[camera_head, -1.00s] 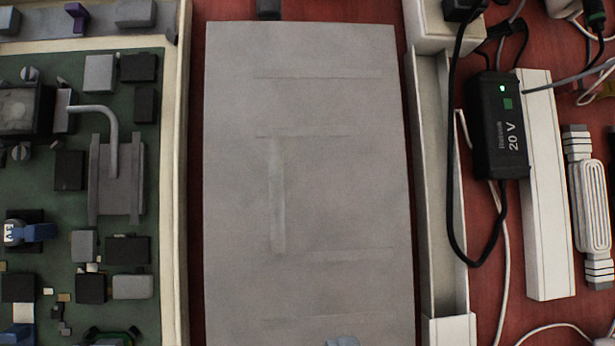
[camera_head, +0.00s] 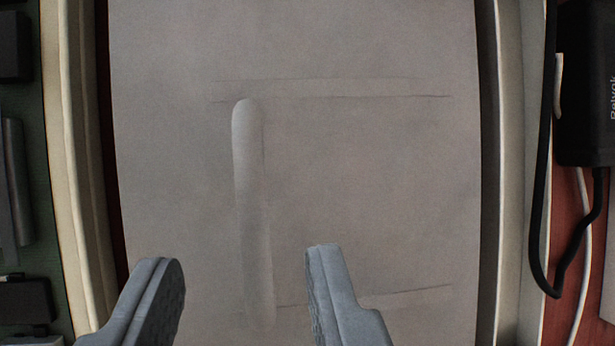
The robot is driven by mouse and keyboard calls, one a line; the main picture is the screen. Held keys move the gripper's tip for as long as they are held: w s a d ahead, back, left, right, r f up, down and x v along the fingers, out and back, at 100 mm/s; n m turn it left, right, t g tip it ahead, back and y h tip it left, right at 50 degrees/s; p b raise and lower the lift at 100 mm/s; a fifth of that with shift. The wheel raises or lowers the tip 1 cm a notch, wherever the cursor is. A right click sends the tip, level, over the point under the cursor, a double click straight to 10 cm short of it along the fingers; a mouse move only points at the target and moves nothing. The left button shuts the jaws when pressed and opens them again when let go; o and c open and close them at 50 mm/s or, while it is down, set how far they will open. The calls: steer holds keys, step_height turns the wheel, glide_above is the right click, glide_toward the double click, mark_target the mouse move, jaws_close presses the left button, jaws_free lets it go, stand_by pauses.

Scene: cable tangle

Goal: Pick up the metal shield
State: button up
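The metal shield (camera_head: 370,190) is a flat grey rectangular sheet that fills the middle of the view. It has a raised vertical rib (camera_head: 252,200) left of its centre and faint horizontal ridges above and below. My gripper (camera_head: 245,265) shows at the bottom with its two grey fingers spread wide apart. The fingers are over the lower part of the shield, one on each side of the rib's lower end. Nothing is held between them. I cannot tell whether the fingertips touch the sheet. The sheet's top and bottom edges are out of view.
A cream wall (camera_head: 72,170) runs along the left, with a green circuit board (camera_head: 38,190) beyond it. A pale channel wall (camera_head: 515,170) runs along the right. Beyond it are a black cable (camera_head: 540,200), a black power adapter (camera_head: 586,80) and red table surface (camera_head: 560,270).

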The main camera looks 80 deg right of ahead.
mark_target(255, 230)
steer(key=shift+w+x, duration=0.2)
steer(key=shift+x, duration=2.2)
jaws_close()
steer(key=shift+r, duration=0.15)
